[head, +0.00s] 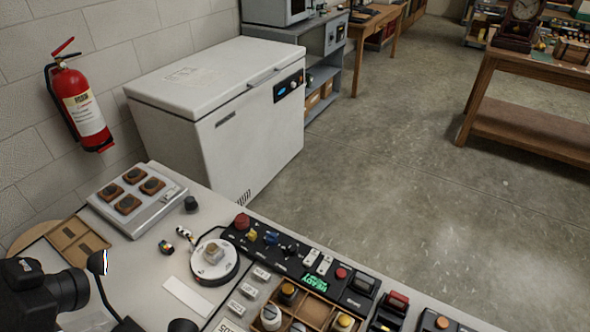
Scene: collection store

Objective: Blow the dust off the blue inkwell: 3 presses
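I cannot pick out a blue inkwell for certain. A round white turntable (207,270) with a dark rim carries a small beige block-like object (213,253). A wooden compartment tray (314,309) at the bottom holds several small jars, among them a white one with a dark top (271,317). A small black knob-like object (190,203) stands near the bench's back edge; I cannot tell whether it is a blower. My gripper is not in view.
A black camera (45,290) and a dark gooseneck lamp (97,263) occupy the bench's left front. A grey panel with brown pads (150,215) and a black control strip (262,257) with a red button line the back. A white chest freezer (240,125) stands behind.

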